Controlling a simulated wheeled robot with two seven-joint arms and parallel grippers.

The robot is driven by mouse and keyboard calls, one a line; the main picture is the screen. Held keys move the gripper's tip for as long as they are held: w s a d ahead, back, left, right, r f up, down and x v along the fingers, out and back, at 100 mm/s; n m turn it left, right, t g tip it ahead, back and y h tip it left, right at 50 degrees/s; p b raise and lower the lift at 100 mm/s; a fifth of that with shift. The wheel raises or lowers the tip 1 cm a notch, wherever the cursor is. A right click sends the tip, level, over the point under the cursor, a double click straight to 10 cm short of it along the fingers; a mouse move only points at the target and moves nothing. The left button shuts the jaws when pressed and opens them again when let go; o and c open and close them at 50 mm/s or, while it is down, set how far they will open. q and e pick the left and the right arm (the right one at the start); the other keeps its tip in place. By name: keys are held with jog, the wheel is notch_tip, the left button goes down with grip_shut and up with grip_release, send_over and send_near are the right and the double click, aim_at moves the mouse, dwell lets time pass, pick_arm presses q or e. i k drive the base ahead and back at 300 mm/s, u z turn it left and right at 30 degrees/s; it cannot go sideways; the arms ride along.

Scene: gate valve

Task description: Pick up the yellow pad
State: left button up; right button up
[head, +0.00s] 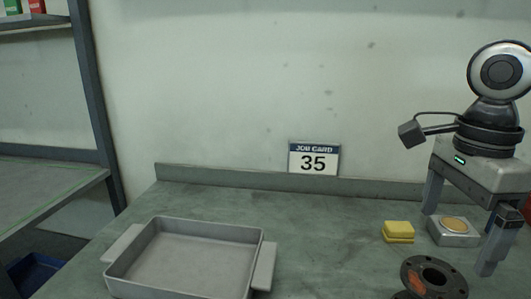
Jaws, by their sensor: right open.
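The yellow pad (398,232) lies on the grey-green bench top, right of the middle. It looks like a small block with a seam or two layers. My right gripper (458,243) hangs from the upper right with its two fingers apart and pointing down. It is open, to the right of the pad, and does not touch it. I cannot tell its exact height above the bench. My left gripper is not in view.
A grey block with a gold round top (453,230) sits right of the pad, behind my right fingers. A dark flange with orange marks (418,285) lies in front. A grey tray (262,262) stands left. A job card "35" (314,159) is at the back. Mid-bench is clear.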

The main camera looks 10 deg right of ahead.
aim_at(397, 231)
jog(key=k, duration=1)
